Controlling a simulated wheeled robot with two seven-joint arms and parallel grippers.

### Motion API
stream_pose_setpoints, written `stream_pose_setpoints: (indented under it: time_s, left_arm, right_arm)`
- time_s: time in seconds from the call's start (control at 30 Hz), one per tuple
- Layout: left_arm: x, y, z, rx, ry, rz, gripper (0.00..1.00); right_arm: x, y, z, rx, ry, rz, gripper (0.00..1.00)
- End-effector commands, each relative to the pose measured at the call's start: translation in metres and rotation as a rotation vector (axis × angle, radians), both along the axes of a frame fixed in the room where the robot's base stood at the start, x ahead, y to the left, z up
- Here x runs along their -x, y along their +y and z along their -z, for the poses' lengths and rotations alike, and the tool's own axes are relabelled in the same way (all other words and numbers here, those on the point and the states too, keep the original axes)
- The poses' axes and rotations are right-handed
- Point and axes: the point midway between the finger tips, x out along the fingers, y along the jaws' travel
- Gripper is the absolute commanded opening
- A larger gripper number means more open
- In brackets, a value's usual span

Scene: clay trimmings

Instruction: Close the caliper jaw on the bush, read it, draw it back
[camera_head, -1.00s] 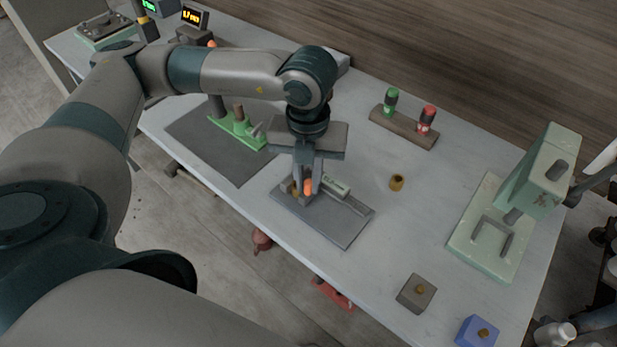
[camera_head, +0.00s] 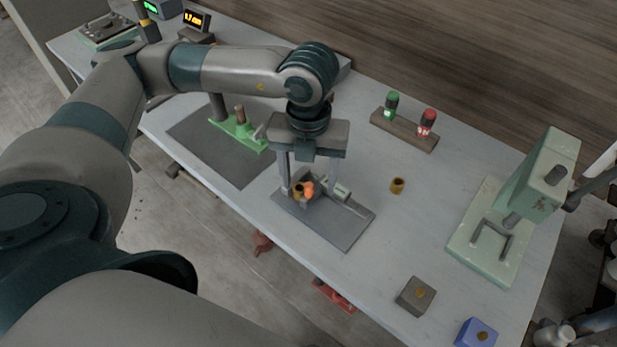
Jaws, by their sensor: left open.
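The caliper (camera_head: 335,222) is a grey plate with a rail and a pale green sliding jaw (camera_head: 341,191). An orange knob (camera_head: 308,189) shows at the jaw. A brass bush (camera_head: 297,190) sits at the plate's left end, close beside the orange knob; whether the jaw touches it I cannot tell. My left gripper (camera_head: 311,185) is open above the caliper, its fingers apart on either side of the bush and knob. My right gripper is not in view.
Another brass bush (camera_head: 397,186) stands alone on the table. A green and a red bottle stand in a wooden block (camera_head: 404,132). A pale green press (camera_head: 483,262) is at right. Grey (camera_head: 415,296) and blue (camera_head: 477,333) blocks lie at the front right. A green fixture (camera_head: 236,130) is on a dark mat.

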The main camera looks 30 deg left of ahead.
Motion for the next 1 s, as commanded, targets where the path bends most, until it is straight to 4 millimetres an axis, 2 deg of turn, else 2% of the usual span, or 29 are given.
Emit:
stream_pose_setpoints:
  time_s: [0.1,0.7,1.0]
  left_arm:
    - [0.0,0.0,-0.013,0.001,-0.002,0.0,0.59]
    - [0.0,0.0,-0.061,0.0,0.0,0.001,0.59]
    - [0.0,0.0,-0.066,0.0,0.0,0.001,0.59]
  right_arm:
    - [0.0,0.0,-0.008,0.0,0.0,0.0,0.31]
    - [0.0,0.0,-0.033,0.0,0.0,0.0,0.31]
    - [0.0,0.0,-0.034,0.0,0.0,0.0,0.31]
